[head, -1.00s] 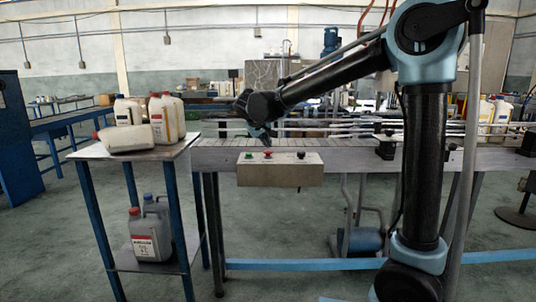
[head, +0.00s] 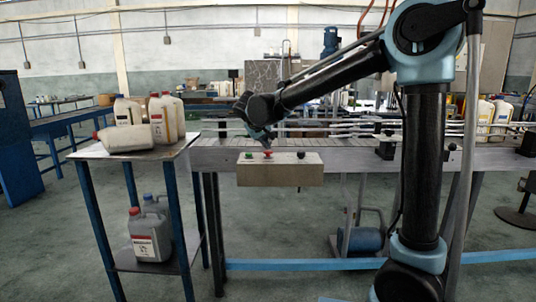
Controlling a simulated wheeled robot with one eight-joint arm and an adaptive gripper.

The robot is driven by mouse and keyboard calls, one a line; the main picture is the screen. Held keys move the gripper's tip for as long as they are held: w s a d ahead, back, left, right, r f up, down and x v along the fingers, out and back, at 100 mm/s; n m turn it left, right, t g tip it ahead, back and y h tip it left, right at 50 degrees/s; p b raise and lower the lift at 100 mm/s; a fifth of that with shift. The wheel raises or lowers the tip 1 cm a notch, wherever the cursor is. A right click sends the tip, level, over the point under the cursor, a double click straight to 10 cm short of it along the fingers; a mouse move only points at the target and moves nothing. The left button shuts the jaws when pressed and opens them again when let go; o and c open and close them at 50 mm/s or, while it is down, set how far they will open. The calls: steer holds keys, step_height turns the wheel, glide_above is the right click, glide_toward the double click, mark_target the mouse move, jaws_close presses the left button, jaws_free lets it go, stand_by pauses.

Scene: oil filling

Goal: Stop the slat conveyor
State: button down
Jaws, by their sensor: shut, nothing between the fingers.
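The slat conveyor (head: 345,155) runs across the middle of the head view, with slats on top and rails along it. A beige control box (head: 280,174) is fixed to its near side. On the box's top sit a green button (head: 249,155), a red button (head: 267,155) and a black knob (head: 301,155). My gripper (head: 266,147) is shut and empty, pointing down directly over the red button. Its tips are at or just above the button; I cannot tell whether they touch.
A small table (head: 180,150) at the left holds several jugs, one lying on its side (head: 126,138). Grey jugs (head: 150,235) stand on its lower shelf. More jugs (head: 492,110) stand at the right behind the conveyor. The floor in front is open.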

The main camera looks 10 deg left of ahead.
steer(key=shift+f, duration=0.5)
stand_by(0.5)
steer(key=shift+r, duration=0.95)
steer(key=shift+r, duration=0.1)
steer(key=shift+r, duration=2.4)
